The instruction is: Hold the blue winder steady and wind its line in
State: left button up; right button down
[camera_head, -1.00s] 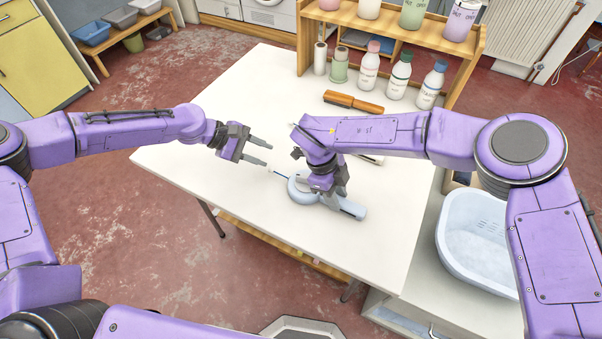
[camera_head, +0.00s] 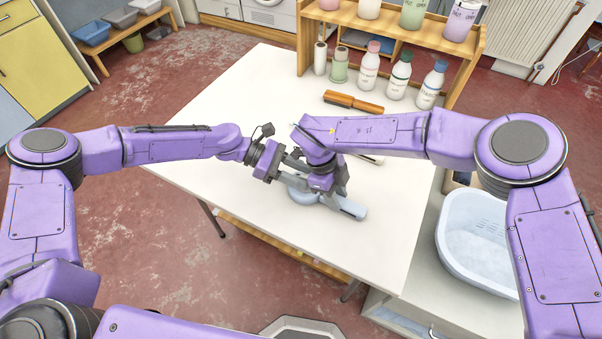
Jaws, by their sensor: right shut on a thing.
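The pale blue winder (camera_head: 350,209) lies on the white table, its handle pointing to the lower right. My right gripper (camera_head: 328,193) comes down from above and is shut on the winder; its jaws hide the winder's middle. My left gripper (camera_head: 300,171) reaches in from the left, close over the round left part of the winder. Its fingertips are partly hidden beside my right gripper, so I cannot tell how far they are apart or whether they touch the winder. The line is hidden behind my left gripper.
The white table (camera_head: 390,255) is clear in front. A brown brush (camera_head: 353,102) lies behind the arms. Several bottles, one with a green cap (camera_head: 399,76), stand along the back below a wooden shelf (camera_head: 478,62).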

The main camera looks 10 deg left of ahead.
pick_arm(q)
jog(key=shift+d+f, duration=0.1)
jog(key=shift+d, duration=0.15)
grip_shut()
jog(key=shift+w+m+g, duration=0.1)
jog(key=shift+m+g, duration=0.7)
jog(key=shift+g, duration=0.1)
grip_release()
